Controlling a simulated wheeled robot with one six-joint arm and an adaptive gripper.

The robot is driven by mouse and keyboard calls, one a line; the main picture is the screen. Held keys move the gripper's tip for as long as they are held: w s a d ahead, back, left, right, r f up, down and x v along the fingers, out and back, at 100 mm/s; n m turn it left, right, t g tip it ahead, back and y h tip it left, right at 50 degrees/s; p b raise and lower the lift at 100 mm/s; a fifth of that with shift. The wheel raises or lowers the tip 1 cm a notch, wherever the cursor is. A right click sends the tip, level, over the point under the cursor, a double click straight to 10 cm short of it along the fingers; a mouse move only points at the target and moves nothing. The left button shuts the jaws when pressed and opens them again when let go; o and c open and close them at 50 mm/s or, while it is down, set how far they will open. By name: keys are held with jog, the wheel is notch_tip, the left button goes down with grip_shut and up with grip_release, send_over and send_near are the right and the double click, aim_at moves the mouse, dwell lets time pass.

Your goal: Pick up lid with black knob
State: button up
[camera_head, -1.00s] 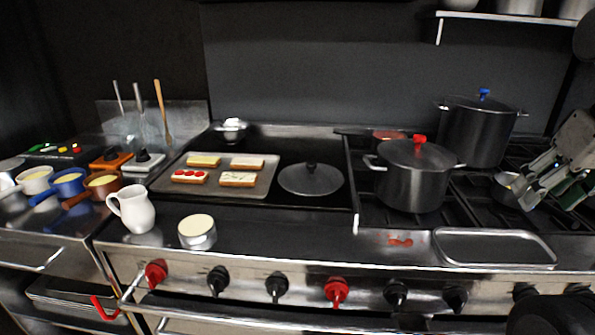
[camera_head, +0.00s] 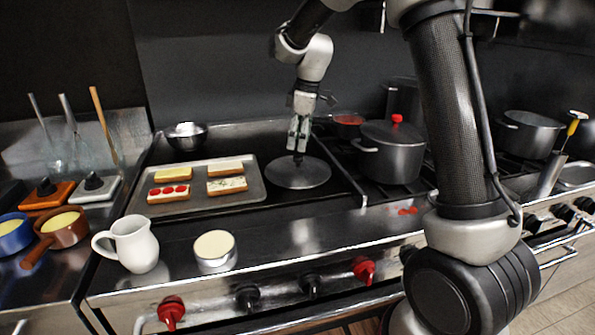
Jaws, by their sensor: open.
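The lid with the black knob (camera_head: 297,174) is a flat grey metal disc lying on the dark cooktop, right of the bread tray. Its small black knob (camera_head: 297,158) stands at its middle. My gripper (camera_head: 298,147) points straight down over the lid, with its fingertips at the knob. The gripper is open. The fingers partly hide the knob, and I cannot tell whether they touch it.
A tray (camera_head: 255,195) with several topped bread slices lies left of the lid. A pot with a red-knobbed lid (camera_head: 390,150) stands close on the right. A white pitcher (camera_head: 134,245) and a round tin (camera_head: 214,252) stand in front. A metal bowl (camera_head: 186,137) sits behind the tray.

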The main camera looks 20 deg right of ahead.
aim_at(298, 156)
jog(key=f, duration=0.6)
jog(key=shift+s+a, duration=0.15)
jog(key=shift+a, duration=0.1)
grip_shut()
